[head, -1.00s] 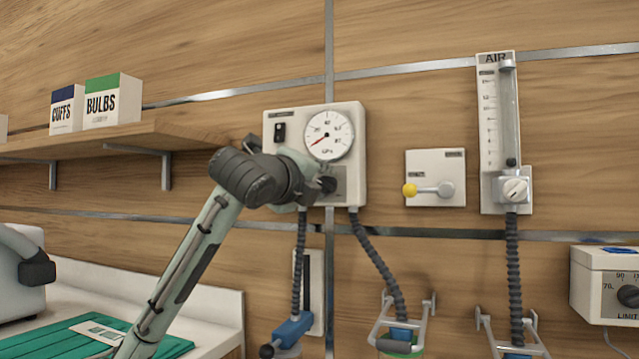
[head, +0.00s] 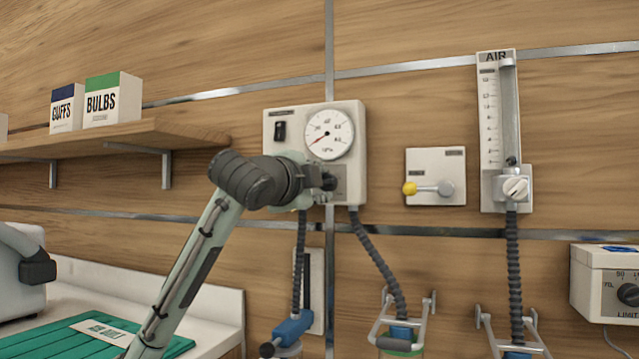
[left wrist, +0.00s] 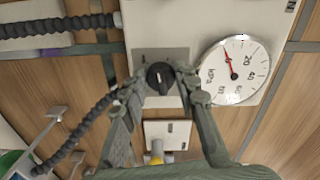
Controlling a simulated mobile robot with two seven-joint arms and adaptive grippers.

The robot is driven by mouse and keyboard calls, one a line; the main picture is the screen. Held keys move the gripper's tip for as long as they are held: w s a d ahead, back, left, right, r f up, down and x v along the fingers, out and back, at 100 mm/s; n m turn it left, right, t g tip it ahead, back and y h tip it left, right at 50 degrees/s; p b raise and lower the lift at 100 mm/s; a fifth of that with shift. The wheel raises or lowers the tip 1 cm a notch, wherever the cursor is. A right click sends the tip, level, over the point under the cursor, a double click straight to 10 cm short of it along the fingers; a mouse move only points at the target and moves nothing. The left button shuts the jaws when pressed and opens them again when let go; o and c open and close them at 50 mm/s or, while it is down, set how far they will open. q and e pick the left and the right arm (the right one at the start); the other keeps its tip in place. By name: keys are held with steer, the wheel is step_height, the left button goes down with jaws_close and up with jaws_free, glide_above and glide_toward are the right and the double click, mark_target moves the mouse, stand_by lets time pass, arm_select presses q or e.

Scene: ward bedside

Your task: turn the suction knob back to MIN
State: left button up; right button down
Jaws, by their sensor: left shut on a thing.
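The suction unit (head: 352,112) is a pale box on the wall with a round dial gauge (head: 325,134). The gauge's red needle points to the lower left in the head view. The gauge also shows in the left wrist view (left wrist: 234,70). The dark suction knob (left wrist: 159,76) sits on a grey plate below the gauge. My left gripper (left wrist: 160,82) has a finger on each side of the knob and is shut on it. In the head view my left gripper (head: 320,184) covers most of the knob. My right gripper is not in view.
A lever plate with a yellow-tipped handle (head: 410,189) and an AIR flowmeter (head: 497,130) are to the right. Dark hoses (head: 376,250) hang below the unit. A shelf (head: 150,134) with boxes is at left.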

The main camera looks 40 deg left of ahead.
arm_select(q)
steer(key=n, duration=0.6)
steer(key=shift+d+f+n, duration=0.1)
steer(key=shift+f+n, duration=0.1)
steer(key=shift+n, duration=0.2)
stand_by(0.4)
steer(key=o, duration=1.1)
steer(key=shift+o, duration=0.2)
steer(key=v, duration=1.2)
steer(key=shift+f, duration=0.1)
